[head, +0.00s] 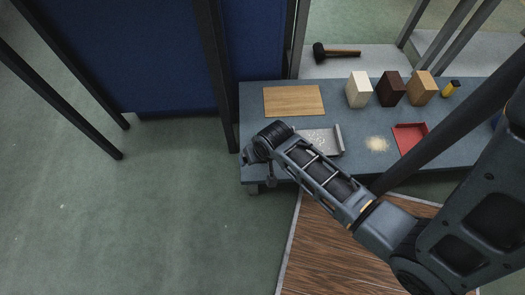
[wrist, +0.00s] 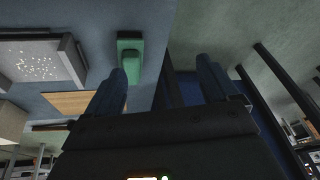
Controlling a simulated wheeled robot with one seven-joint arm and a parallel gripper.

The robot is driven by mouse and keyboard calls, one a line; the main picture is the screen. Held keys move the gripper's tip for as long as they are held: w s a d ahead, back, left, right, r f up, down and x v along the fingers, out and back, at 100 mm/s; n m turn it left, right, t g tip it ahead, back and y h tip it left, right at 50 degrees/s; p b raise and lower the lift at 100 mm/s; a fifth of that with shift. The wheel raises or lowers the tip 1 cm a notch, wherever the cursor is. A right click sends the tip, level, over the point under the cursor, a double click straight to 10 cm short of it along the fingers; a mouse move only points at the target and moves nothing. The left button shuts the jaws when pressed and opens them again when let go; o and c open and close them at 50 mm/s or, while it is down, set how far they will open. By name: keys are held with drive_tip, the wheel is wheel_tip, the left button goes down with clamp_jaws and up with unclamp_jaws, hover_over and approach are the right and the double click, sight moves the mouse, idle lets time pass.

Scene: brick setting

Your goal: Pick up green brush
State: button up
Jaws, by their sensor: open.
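The green brush (wrist: 130,55) lies on the grey-blue table near its edge in the wrist view. It has a wide block at one end and a narrower part. In the head view I cannot see it; my arm covers that corner of the table. My gripper (wrist: 162,78) is open and empty, its two fingers apart. The left finger overlaps the brush in the wrist view, and the right finger is over the floor beyond the edge. I cannot tell whether the finger touches the brush.
A grey tray (head: 333,148) with pale crumbs, a wooden board (head: 293,101), a red dustpan (head: 411,137) and a crumb pile (head: 377,144) are on the table (head: 250,95). Several blocks stand at the back, including a white one (head: 358,90). A dark post rises left of the table.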

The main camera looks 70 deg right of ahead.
drive_tip(key=d+f+m+g+b, duration=0.1)
drive_tip(key=d+f, duration=0.1)
drive_tip(key=d, duration=0.1)
drive_tip(key=d+f+m+g+y+b, duration=0.1)
drive_tip(key=d, duration=0.2)
drive_tip(key=w+d+f+m+g+y+b, duration=0.1)
drive_tip(key=d+f+b, duration=0.1)
drive_tip(key=d, duration=0.2)
drive_tip(key=shift+w+d+f, duration=0.1)
drive_tip(key=shift+f, duration=0.25)
drive_tip(key=shift+d+m, duration=0.3)
drive_tip(key=shift+d, duration=0.05)
drive_tip(key=shift+d+f+b, duration=0.15)
drive_tip(key=shift+f+b, duration=0.25)
drive_tip(key=shift+f, duration=0.2)
wheel_tip(320, 180, down, 7)
drive_tip(key=b, duration=0.3)
drive_tip(key=shift+w+d+r, duration=0.1)
drive_tip(key=shift+w+r, duration=0.05)
drive_tip(key=shift+r, duration=0.05)
drive_tip(key=c, duration=1.2)
drive_tip(key=shift+r, duration=0.1)
